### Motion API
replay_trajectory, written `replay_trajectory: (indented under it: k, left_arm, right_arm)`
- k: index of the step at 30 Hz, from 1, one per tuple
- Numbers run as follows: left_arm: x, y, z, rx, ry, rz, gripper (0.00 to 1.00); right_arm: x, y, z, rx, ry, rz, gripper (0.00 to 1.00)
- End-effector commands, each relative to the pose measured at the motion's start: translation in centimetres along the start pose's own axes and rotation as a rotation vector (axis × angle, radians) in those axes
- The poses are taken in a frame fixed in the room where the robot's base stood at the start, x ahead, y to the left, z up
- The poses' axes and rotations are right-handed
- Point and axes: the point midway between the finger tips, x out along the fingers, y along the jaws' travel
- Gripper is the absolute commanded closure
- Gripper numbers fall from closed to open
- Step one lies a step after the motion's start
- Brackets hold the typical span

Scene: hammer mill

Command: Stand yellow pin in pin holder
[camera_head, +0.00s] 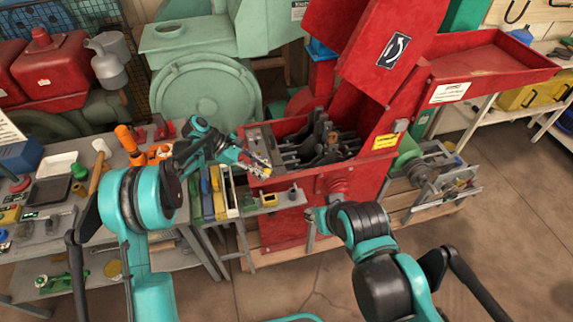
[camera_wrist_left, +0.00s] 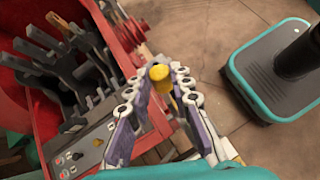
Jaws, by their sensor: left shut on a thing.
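The yellow pin (camera_wrist_left: 160,75) stands out between the fingers of my left gripper (camera_wrist_left: 158,88) in the left wrist view, its rounded head toward the camera. The left gripper is shut on it. In the head view the left gripper (camera_head: 257,167) is at the front left edge of the red mill's open housing, and the pin is too small to make out clearly.
The red hammer mill (camera_head: 352,178) stands open, with dark hammers (camera_head: 325,140) inside. A grey ledge (camera_head: 240,209) juts out at its front left. A crowded workbench (camera_head: 70,225) stands at left. The floor (camera_head: 500,235) at right is clear.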

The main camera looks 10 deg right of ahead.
Motion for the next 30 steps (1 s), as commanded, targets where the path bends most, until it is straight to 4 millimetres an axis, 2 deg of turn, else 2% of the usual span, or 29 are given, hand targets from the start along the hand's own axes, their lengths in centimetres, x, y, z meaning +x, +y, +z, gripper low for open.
replay_trajectory:
  k: [1,3,6,9,25,30]
  left_arm:
    - [1.7,0.9,0.9,-0.051,-0.083,0.030,1.00]
    - [3.8,2.0,2.2,-0.106,-0.189,0.060,1.00]
    - [5.8,2.8,3.5,-0.143,-0.285,0.078,1.00]
    - [6.9,3.1,4.2,-0.155,-0.329,0.080,1.00]
    - [7.1,3.2,4.3,-0.154,-0.341,0.072,1.00]
    - [7.8,3.1,3.5,-0.154,-0.340,0.072,1.00]
  right_arm:
    - [-0.3,0.0,-0.2,0.000,0.000,0.000,0.60]
    - [-0.5,0.0,-0.3,0.000,0.000,0.000,0.60]
    - [-0.7,0.0,-0.5,0.000,0.000,0.000,0.60]
    - [-0.7,0.0,-0.5,0.000,0.000,0.000,0.60]
    - [-0.3,0.0,-0.2,0.000,0.000,0.000,0.60]
    - [0.4,0.0,0.3,0.000,0.000,0.000,0.60]
